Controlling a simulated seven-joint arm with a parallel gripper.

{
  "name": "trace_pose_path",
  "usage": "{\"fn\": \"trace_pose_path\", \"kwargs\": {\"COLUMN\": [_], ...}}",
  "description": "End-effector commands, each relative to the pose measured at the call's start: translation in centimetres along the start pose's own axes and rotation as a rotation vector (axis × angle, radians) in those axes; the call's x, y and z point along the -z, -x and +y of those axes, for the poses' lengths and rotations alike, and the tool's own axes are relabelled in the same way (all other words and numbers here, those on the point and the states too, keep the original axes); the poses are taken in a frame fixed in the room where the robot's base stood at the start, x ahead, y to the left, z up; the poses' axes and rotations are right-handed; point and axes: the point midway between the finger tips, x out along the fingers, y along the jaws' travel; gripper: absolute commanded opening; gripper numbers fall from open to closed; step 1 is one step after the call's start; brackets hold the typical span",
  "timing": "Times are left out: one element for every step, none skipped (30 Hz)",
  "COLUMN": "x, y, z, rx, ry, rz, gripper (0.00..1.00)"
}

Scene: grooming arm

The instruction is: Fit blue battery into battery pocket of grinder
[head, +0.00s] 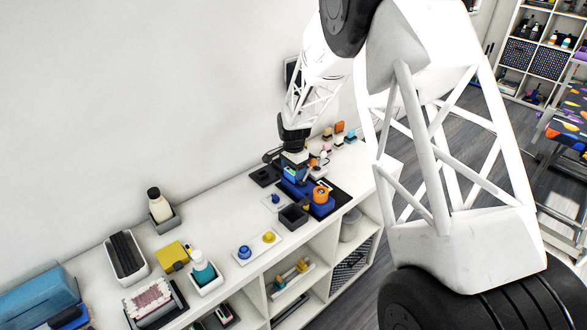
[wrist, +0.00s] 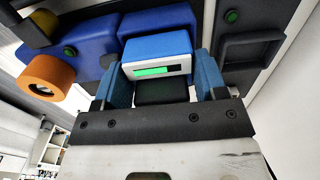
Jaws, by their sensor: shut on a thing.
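My gripper (head: 292,163) is shut on the blue battery (wrist: 160,50), which has a white front with a green charge bar. In the wrist view the battery sits between the two blue fingers of my gripper (wrist: 162,72). The grinder (head: 302,188) is a blue body with an orange cylinder, on a dark mat. In the wrist view the grinder (wrist: 88,48) lies beside and behind the battery, very close to it. The battery pocket is not clearly visible, and I cannot tell whether the battery is touching it or inside it.
A dark dock with a square recess and green button (wrist: 250,50) lies right of the battery. On the white counter, a dark open box (head: 293,216) and a plate with blue and yellow knobs (head: 257,246) stand nearby. Small coloured bottles (head: 339,132) stand behind.

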Motion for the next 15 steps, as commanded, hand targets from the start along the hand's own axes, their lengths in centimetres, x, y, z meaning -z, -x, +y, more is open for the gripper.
{"fn": "trace_pose_path", "kwargs": {"x": [0.0,0.0,0.0,0.0,0.0,0.0,0.01,0.01,0.01,0.01,0.01,0.01,0.01,0.01,0.01], "y": [-0.09,-0.14,-0.21,-0.26,-0.32,-0.38,-0.43,-0.48,-0.55,-0.61,-0.65,-0.72,-0.77,-0.82,-0.89], "z": [-0.01,-0.01,-0.01,-0.01,-0.01,-0.01,-0.01,-0.01,-0.01,-0.01,-0.02,-0.02,-0.02,-0.02,-0.02], "rx": [0.0,0.0,0.0,0.0,0.0,0.0,0.0,0.0,0.0,0.0,0.0,0.001,0.001,0.001,0.001], "ry": [0.0,0.0,0.0,0.0,0.0,0.0,0.0,0.0,0.0,0.0,0.0,0.0,0.0,0.0,0.0], "rz": [0.0,0.0,0.0,0.0,0.0,0.0,0.0,0.0,0.0,0.0,0.0,0.0,0.0,0.0,0.0], "gripper": [0.38,0.38,0.38,0.38,0.38,0.38,0.38,0.38,0.38,0.38,0.38,0.38,0.38,0.38,0.38]}}
